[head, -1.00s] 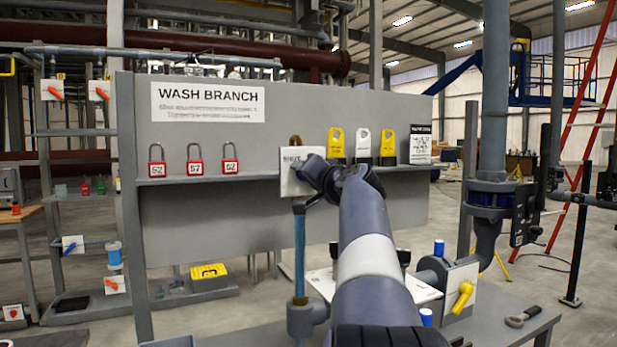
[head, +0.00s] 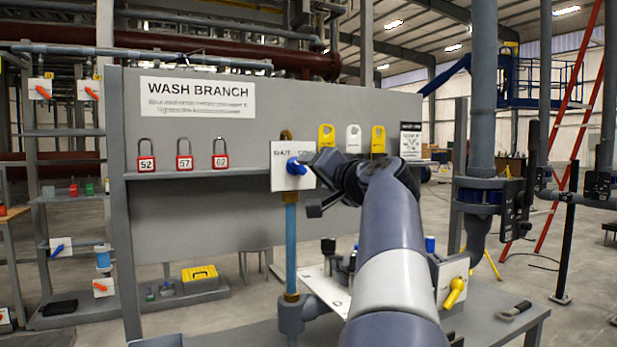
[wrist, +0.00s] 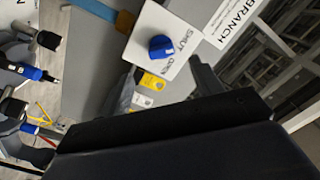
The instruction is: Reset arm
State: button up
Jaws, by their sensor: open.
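My gripper (head: 320,186) is open and empty, with its fingers just right of the white SHUT/OPEN plate (head: 281,178) in the head view. A blue knob (head: 296,166) sits on that plate, on top of a blue upright pipe (head: 291,240). One finger lies very near the knob in the picture; I cannot tell the gap in depth. In the wrist view the blue knob (wrist: 161,47) and its plate (wrist: 150,64) show clear of the dark fingers, nothing held. My arm runs from the lower right up to the plate.
A grey board with the WASH BRANCH sign (head: 197,97) stands behind. Red padlocks (head: 184,155) and yellow and white tags (head: 353,139) line its ledge. A yellow-handled valve (head: 454,292) and a thick vertical pipe (head: 483,100) stand right of my arm.

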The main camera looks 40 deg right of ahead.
aim_at(298, 170)
jog(key=shift+s+a, duration=0.2)
jog(key=shift+s, duration=0.45)
jog(key=p+x, duration=0.2)
jog(key=x, duration=0.9)
jog(key=shift+a+r, duration=0.1)
jog(key=shift+s, duration=0.2)
